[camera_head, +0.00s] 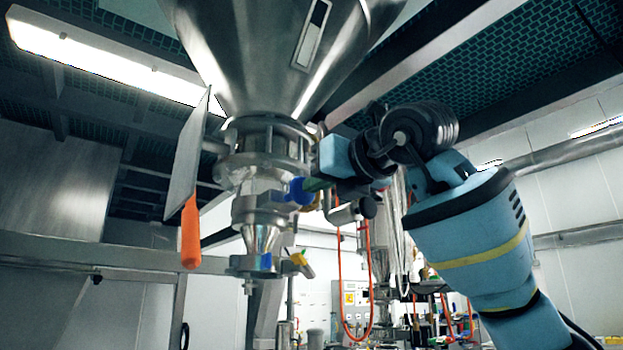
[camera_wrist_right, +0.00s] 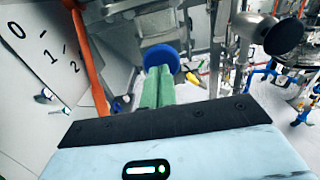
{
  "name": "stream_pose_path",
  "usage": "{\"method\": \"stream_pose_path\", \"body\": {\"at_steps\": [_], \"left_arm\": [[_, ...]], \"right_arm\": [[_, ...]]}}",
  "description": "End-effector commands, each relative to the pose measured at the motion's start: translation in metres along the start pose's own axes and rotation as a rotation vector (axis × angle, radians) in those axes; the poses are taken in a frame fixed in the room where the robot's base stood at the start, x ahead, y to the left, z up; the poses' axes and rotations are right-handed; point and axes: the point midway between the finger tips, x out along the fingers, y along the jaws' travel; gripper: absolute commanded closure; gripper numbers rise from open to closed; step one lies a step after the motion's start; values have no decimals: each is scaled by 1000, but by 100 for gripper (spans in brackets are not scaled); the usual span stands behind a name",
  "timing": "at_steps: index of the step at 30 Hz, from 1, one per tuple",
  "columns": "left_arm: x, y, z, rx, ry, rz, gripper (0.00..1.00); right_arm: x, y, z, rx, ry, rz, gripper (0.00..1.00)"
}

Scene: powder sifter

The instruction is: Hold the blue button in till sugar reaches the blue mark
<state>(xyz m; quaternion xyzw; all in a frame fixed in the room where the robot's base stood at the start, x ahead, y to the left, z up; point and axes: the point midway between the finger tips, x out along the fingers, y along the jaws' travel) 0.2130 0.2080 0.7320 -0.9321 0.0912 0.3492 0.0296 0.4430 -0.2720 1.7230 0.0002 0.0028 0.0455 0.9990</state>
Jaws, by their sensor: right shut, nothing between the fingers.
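The blue button (camera_head: 298,190) is a round knob on the right side of the steel sifter body, under the hopper. It also shows in the right wrist view (camera_wrist_right: 165,53), at the end of my fingers. My right gripper (camera_head: 317,184) is shut and empty, its green fingertips (camera_wrist_right: 157,88) at the button's face. They look in contact, but I cannot tell how far the button is pressed. A slim window (camera_head: 312,35) runs up the hopper; no sugar level or blue mark can be made out there. My left gripper is not in view.
A flat plate with an orange handle (camera_head: 190,232) hangs left of the sifter. In the right wrist view, a white panel (camera_wrist_right: 38,50) carries the numbers 0, 1 and 2. A yellow-handled valve (camera_head: 302,264) is below the button. Pipes and equipment stand behind on the right.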

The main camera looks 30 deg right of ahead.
Motion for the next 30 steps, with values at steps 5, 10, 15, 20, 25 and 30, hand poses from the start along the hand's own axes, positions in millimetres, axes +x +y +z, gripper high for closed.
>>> {"method": "stream_pose_path", "body": {"at_steps": [5,10,15,20,25,30], "left_arm": [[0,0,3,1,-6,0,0],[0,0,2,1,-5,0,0],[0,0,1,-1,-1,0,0],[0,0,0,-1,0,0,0],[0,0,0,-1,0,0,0],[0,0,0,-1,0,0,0]], "right_arm": [[-32,-3,3,-2,-10,3,100],[-67,-3,3,-1,-10,3,100],[-92,-2,3,-1,-10,4,100],[-103,-2,3,-1,-10,5,100],[-105,-2,3,-1,-8,4,100],[-105,-2,3,-1,-9,4,100]]}}
